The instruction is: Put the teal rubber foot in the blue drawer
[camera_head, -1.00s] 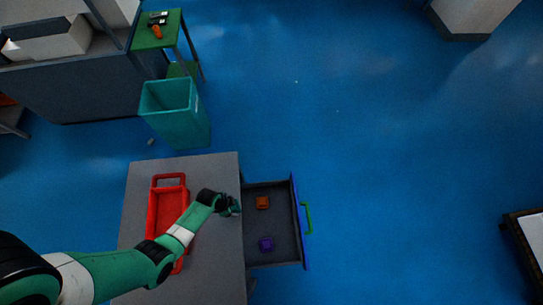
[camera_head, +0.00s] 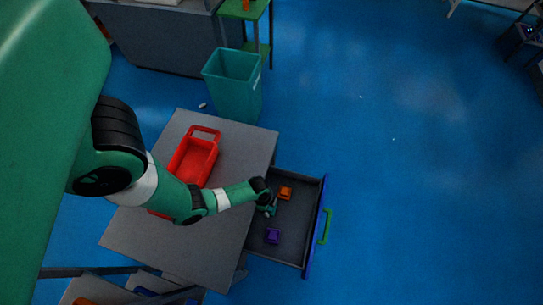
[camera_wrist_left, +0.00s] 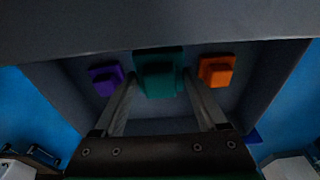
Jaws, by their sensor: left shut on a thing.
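The blue drawer (camera_head: 317,228) is pulled out from the grey cabinet, with a blue front, a green handle and a dark grey inside. My left gripper (camera_head: 270,208) is over the drawer's left side, by the cabinet edge. In the left wrist view my left gripper (camera_wrist_left: 159,85) is shut on the teal rubber foot (camera_wrist_left: 158,70), which sits between the fingertips, between an orange and a purple piece. Whether the foot touches the drawer floor I cannot tell. In the head view the foot is hard to tell from the gripper.
An orange piece (camera_head: 285,193) and a purple piece (camera_head: 272,237) lie in the drawer. A red tray (camera_head: 196,160) sits on the grey cabinet top (camera_head: 225,235). A teal bin (camera_head: 235,90) stands behind the cabinet. The drawer floor's right part is bare.

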